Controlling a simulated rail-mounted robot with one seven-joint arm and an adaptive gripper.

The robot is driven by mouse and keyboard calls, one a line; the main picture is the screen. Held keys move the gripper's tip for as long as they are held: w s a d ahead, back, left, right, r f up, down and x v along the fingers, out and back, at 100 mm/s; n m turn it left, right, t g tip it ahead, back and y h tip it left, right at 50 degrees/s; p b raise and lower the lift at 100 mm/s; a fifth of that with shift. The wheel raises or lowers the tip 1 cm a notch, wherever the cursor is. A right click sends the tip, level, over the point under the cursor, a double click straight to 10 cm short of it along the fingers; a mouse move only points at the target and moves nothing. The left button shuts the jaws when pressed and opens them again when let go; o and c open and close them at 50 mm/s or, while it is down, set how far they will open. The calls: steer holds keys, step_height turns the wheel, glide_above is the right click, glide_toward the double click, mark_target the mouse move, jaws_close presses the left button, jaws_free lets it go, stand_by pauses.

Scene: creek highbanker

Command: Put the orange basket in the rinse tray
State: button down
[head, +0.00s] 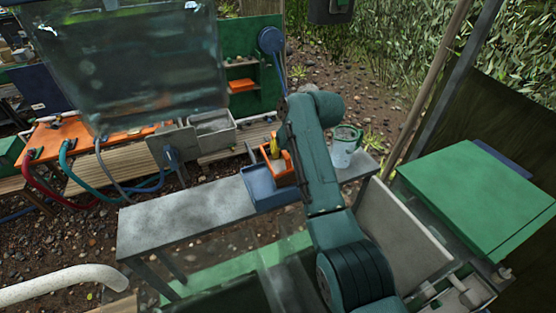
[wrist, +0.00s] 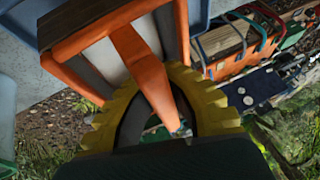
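My arm hides part of the bench.
The left part of the grey bench (head: 180,215) is bare. A pale jug (head: 343,152) stands at its right end. A grey tub (head: 212,131) and an orange table (head: 62,137) with hoses stand behind. A green box (head: 478,195) is at the right.

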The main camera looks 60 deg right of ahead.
mark_target(273, 166)
step_height(273, 166, down, 3)
steer(key=shift+f+p, duration=0.1)
steer(key=shift+p, duration=0.3)
steer(key=c, duration=1.2)
jaws_free()
steer(key=shift+c, duration=0.2)
steer(key=b+v, duration=0.3)
steer(key=v, duration=0.9)
